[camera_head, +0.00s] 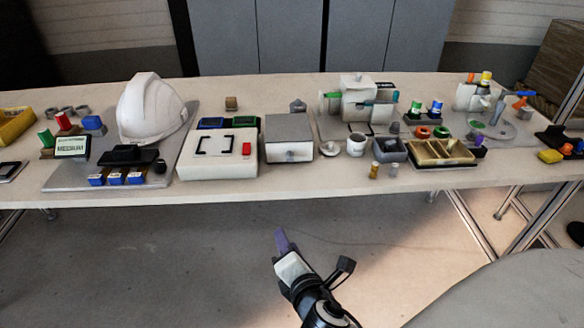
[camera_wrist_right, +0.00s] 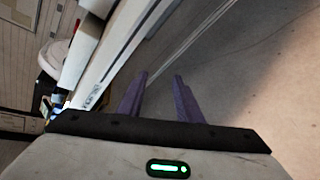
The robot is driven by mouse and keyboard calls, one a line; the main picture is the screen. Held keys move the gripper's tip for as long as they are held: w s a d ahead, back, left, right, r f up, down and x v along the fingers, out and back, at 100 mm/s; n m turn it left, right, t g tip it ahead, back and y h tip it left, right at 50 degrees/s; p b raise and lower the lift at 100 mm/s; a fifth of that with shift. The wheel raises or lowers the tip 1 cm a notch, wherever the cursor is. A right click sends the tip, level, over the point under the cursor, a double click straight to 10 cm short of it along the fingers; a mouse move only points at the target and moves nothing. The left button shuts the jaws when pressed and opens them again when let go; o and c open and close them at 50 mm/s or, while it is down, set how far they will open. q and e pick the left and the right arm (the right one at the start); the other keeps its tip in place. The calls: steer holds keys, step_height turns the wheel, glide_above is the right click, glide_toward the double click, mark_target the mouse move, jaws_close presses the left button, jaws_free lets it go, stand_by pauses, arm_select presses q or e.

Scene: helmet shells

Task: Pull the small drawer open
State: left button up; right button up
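The small drawer (camera_head: 289,153) is the pale front of a grey-topped box near the front edge of the table. It looks shut, and a small knob shows on its front. My right gripper (camera_head: 281,240) is in front of the table, below the drawer in the head view and apart from it. In the right wrist view its two purple fingers (camera_wrist_right: 160,76) stand apart with nothing between them. The drawer cannot be made out in the right wrist view. My left gripper is not in view.
A white panel with a red switch (camera_head: 218,158) stands just left of the drawer box. A white cup (camera_head: 356,145) and a divided wooden tray (camera_head: 438,153) are to its right. A white helmet (camera_head: 150,108) is farther left. The floor before the table is clear.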

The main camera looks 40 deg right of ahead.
mark_target(290, 161)
steer(key=w+d+r+n+h, duration=0.1)
steer(key=r+n, duration=0.1)
steer(key=r, duration=0.1)
steer(key=w+d+r+n+t+h, duration=0.1)
steer(key=r+n+h, duration=0.1)
steer(key=r, duration=0.2)
steer(key=w+d+r+n+t+h+b, duration=0.1)
steer(key=d+r+n, duration=0.1)
steer(key=r, duration=0.2)
steer(key=shift+w+h, duration=0.3)
steer(key=shift+w+d+r, duration=0.2)
steer(key=shift+w+r, duration=0.05)
steer(key=shift+t, duration=0.3)
steer(key=x, duration=0.9)
steer(key=shift+w+d+f, duration=0.1)
steer(key=shift+w+d, duration=0.15)
jaws_close()
